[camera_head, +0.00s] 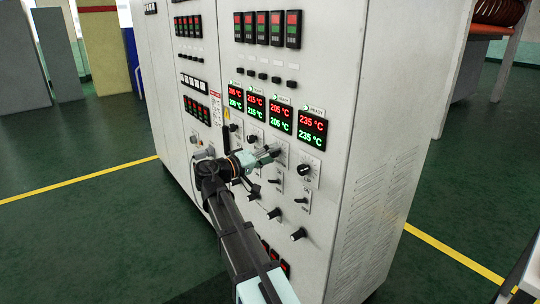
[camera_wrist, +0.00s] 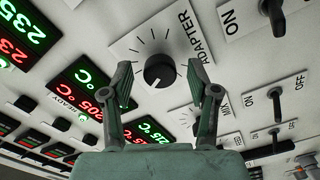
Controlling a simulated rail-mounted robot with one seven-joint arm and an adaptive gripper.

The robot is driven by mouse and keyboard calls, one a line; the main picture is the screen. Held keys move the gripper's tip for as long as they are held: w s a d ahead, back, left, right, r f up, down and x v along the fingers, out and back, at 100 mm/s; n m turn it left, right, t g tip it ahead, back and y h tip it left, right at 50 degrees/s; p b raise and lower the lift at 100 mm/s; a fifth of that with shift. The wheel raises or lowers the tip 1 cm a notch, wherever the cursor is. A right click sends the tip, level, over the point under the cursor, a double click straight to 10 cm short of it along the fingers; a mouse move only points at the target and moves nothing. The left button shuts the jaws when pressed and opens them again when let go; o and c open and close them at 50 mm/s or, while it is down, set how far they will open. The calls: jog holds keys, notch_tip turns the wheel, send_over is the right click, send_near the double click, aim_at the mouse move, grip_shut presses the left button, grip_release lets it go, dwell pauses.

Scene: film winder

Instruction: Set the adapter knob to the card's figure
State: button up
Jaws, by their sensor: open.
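The adapter knob (camera_wrist: 158,70) is a round black knob on a white plate (camera_wrist: 128,48) marked ADAPTER, with tick lines around it. A pale mark shows at its lower left edge in the wrist view. My gripper (camera_wrist: 161,75) is open, one finger to each side of the knob in that view; I cannot tell whether either touches it. In the head view my gripper (camera_head: 270,153) is at the panel under the third display and hides the knob. A small white card with a red top (camera_head: 216,108) is on the cabinet; its figures are too small to read.
The third display (camera_head: 281,117) reads 205 °C on both lines; the fourth display (camera_head: 312,128) reads 235 °C. The LIP knob (camera_head: 305,170) is right of my gripper, the MIX knob (camera_wrist: 197,128) is close by. Switches and lower knobs (camera_head: 298,234) stick out below.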

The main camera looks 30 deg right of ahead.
jog(key=s+a, duration=0.2)
jog(key=a, duration=0.9)
jog(key=shift+s+a, duration=0.15)
jog(key=shift+a, duration=0.15)
